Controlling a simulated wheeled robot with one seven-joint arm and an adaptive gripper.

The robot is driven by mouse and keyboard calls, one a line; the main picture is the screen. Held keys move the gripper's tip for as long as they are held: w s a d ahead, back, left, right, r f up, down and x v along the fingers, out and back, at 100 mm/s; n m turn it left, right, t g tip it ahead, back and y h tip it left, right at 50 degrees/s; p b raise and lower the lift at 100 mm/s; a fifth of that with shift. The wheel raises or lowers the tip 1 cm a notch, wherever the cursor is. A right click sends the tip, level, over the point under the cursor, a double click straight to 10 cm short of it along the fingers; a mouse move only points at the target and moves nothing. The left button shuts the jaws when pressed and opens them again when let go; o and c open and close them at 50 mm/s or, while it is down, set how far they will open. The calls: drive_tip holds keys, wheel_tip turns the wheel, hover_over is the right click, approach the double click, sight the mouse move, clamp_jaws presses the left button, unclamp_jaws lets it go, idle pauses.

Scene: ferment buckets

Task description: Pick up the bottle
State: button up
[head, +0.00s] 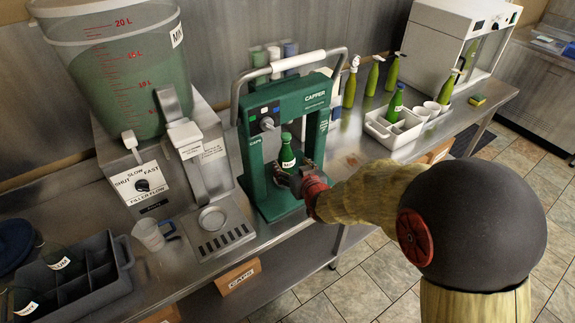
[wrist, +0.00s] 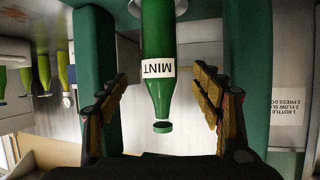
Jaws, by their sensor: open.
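The green bottle (head: 288,157) stands upright inside the green capper (head: 262,128) in the head view. In the wrist view, which looks upside down, the bottle (wrist: 158,40) has a white MINT label and its neck points down the picture. A small dark green disc, perhaps a cap (wrist: 162,127), shows just past the neck's end with a thin gap between. My gripper (head: 290,177) is at the front of the capper by the bottle. In the wrist view my gripper (wrist: 160,95) is open, with one finger on each side of the neck and visible space to both.
The capper's uprights stand close on both sides. Left of it are the filler (head: 211,200) with its large tank (head: 115,70), a measuring jug (head: 150,235) and a dark divided crate (head: 85,285). To the right is a white crate (head: 385,133) with a green bottle and cups nearby.

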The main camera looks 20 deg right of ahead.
sight(289, 163)
drive_tip(key=b+x, duration=0.1)
drive_tip(key=x, duration=0.4)
drive_tip(key=shift+w+f, duration=0.1)
drive_tip(key=shift+f, duration=0.1)
drive_tip(key=shift+w+f+b, duration=0.1)
drive_tip(key=shift+w+b, duration=0.2)
drive_tip(key=shift+w, duration=0.25)
drive_tip(key=shift+c, duration=0.9)
drive_tip(key=c, duration=1.5)
clamp_jaws()
